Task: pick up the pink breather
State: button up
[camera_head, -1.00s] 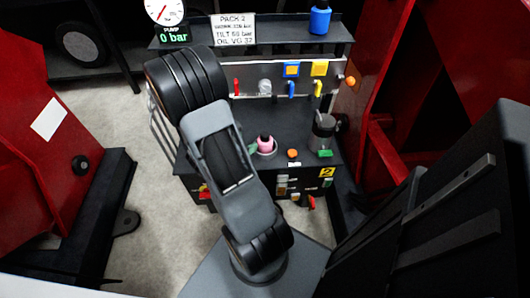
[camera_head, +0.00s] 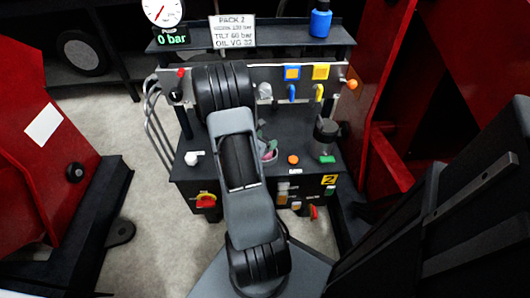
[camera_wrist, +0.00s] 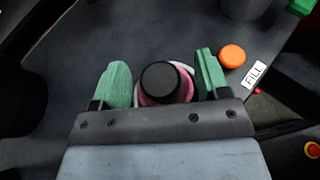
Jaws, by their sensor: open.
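The pink breather (camera_wrist: 165,88) has a black top and a pink body in the wrist view. It sits between the two green fingers of my gripper (camera_wrist: 162,78), with a visible gap on each side. The gripper is open. A pale ring shows around the breather's base. In the head view the breather (camera_head: 269,154) is mostly hidden by my arm and fingers, with only a bit of pink showing on the dark top of the pack. I cannot tell exactly how deep the fingers reach beside it.
An orange cap (camera_wrist: 232,55) and a FILL label (camera_wrist: 254,74) lie just right of the right finger. Behind is a panel with blue and yellow valves (camera_head: 305,73). A white knob (camera_head: 192,158) is at left.

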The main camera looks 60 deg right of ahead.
jog(key=shift+x, duration=1)
jog(key=shift+c, duration=0.5)
jog(key=shift+a+f, duration=0.1)
jog(key=shift+f, duration=0.05)
grip_shut()
